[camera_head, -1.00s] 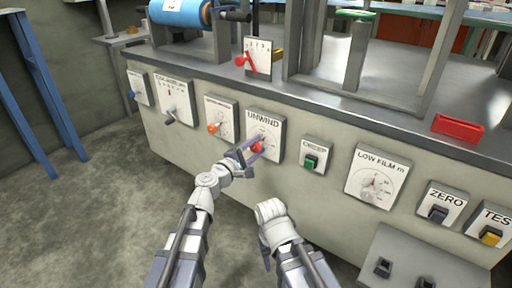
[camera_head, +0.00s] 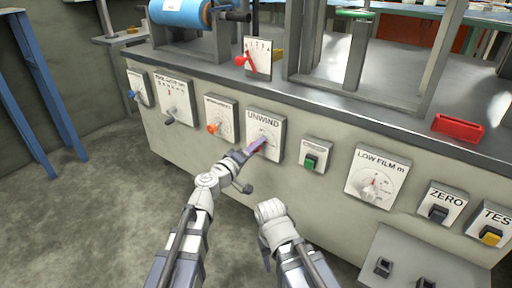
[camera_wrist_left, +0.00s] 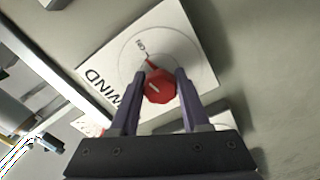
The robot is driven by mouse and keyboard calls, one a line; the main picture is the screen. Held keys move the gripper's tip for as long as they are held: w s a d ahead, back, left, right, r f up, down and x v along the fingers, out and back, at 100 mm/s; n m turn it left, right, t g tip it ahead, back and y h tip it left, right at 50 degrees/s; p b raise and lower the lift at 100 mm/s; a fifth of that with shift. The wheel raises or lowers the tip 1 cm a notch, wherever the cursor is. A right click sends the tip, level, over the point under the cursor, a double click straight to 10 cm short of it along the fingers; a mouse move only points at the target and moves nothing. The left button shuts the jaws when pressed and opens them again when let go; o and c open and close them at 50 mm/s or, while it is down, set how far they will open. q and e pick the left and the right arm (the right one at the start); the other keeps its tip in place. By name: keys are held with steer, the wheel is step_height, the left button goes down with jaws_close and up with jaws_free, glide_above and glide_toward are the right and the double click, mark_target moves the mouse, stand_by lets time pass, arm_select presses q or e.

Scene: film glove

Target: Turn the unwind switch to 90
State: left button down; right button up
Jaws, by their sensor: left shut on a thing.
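The unwind switch is a white plate marked UNWIND (camera_head: 264,118) on a grey box, with a dial and a red knob. In the head view my left gripper (camera_head: 258,146) covers most of the knob. In the left wrist view the red knob (camera_wrist_left: 159,87) sits between the two purple fingers of my left gripper (camera_wrist_left: 160,82), which are shut on it. The knob's narrow tip points towards the small ON mark on the dial. The plate (camera_wrist_left: 180,30) shows tilted there. My right arm is at the bottom middle; its fingers do not show.
Left of the switch is a dial with an orange knob (camera_head: 214,128). Right of it are a green switch (camera_head: 311,161) and the LOW FILM dial (camera_head: 377,175). A metal ledge (camera_head: 330,105) runs above. The floor at left is clear.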

arm_select(q)
steer(key=shift+m, duration=1)
steer(key=shift+c, duration=1.9)
jaws_free()
steer(key=shift+s+a, duration=0.1)
steer(key=v, duration=0.7)
steer(key=shift+s, duration=0.25)
steer(key=shift+a, duration=0.15)
